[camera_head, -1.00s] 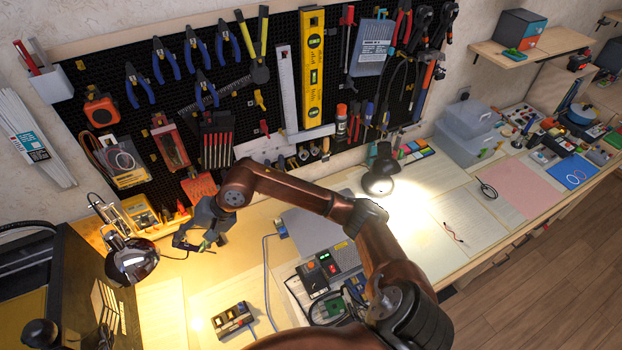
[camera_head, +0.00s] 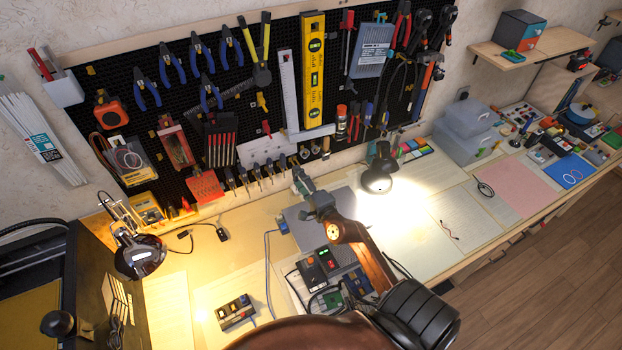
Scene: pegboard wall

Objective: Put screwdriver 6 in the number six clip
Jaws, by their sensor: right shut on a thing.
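My right gripper (camera_head: 299,176) is raised in front of the lower pegboard, close to the right end of a row of small clips (camera_head: 242,176). It is shut on a slim thing, taken to be screwdriver 6. The gripper hides most of it, and its number and tilt cannot be read. Clip numbers are too small to read, so I cannot tell which one is the number six clip. I cannot tell whether the held thing touches a clip. My left gripper is not in view.
The pegboard (camera_head: 232,100) holds pliers, a yellow level (camera_head: 313,80) and other tools. A lit desk lamp (camera_head: 378,178) stands right of the gripper. A second lamp (camera_head: 138,255) is at the left.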

